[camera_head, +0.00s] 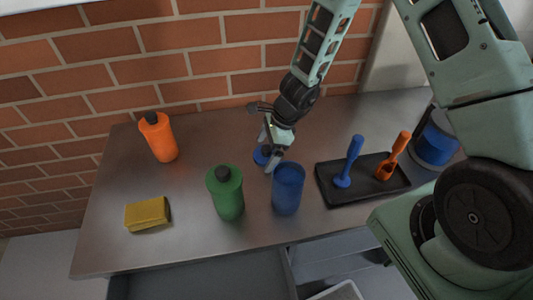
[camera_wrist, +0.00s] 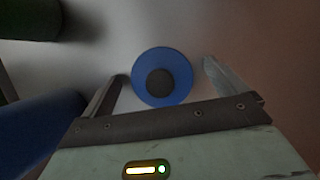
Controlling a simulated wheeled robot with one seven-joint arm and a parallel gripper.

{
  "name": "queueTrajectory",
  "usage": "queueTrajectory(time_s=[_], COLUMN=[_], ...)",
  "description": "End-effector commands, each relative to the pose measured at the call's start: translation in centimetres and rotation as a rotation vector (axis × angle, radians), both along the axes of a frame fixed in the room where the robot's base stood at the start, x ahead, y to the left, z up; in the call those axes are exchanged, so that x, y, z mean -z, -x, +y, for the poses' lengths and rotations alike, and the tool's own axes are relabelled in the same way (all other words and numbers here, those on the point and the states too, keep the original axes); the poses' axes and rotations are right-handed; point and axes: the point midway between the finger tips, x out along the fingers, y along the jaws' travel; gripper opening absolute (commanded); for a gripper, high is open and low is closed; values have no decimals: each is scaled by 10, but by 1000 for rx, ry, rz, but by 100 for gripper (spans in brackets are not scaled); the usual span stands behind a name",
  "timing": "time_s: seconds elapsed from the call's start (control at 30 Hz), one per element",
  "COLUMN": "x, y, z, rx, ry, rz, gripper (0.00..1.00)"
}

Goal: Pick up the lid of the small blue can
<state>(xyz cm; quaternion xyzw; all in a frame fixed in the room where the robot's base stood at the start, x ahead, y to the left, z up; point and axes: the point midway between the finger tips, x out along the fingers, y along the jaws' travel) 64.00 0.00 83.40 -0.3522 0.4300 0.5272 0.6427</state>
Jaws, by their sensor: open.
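A round blue lid with a dark knob (camera_wrist: 161,77) lies on the metal table, centred between my fingers in the wrist view. In the head view the lid (camera_head: 261,157) is partly hidden by my gripper (camera_head: 267,155). My gripper points down over the lid, with one finger on each side and gaps between fingers and lid. Its exact height above the lid is hard to tell. The small blue can (camera_head: 288,189) stands upright just in front and to the right of the lid. A blue surface (camera_wrist: 40,130) at the left of the wrist view is probably this can.
A green bottle (camera_head: 226,194) stands left of the can. A black tray (camera_head: 331,194) with a blue and an orange tool lies to the right. A larger blue container (camera_head: 436,146), an orange bottle (camera_head: 159,138) and a yellow sponge (camera_head: 147,214) stand farther off. A brick wall is behind.

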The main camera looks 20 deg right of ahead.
Motion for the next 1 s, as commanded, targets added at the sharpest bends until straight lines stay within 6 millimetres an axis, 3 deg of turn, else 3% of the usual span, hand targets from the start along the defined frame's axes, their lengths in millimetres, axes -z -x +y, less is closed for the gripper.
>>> queueTrajectory(time_s=[0.17,0.33,0.37,0.73,1.0], x=[0,0,0,-5,-52], y=[0,0,0,0,-1], z=[0,0,0,0,1], rx=[-1,-1,-1,-2,-5], ry=[0,0,0,-1,0], rz=[-1,0,0,-2,-6], gripper=[97,55,54,54,54])
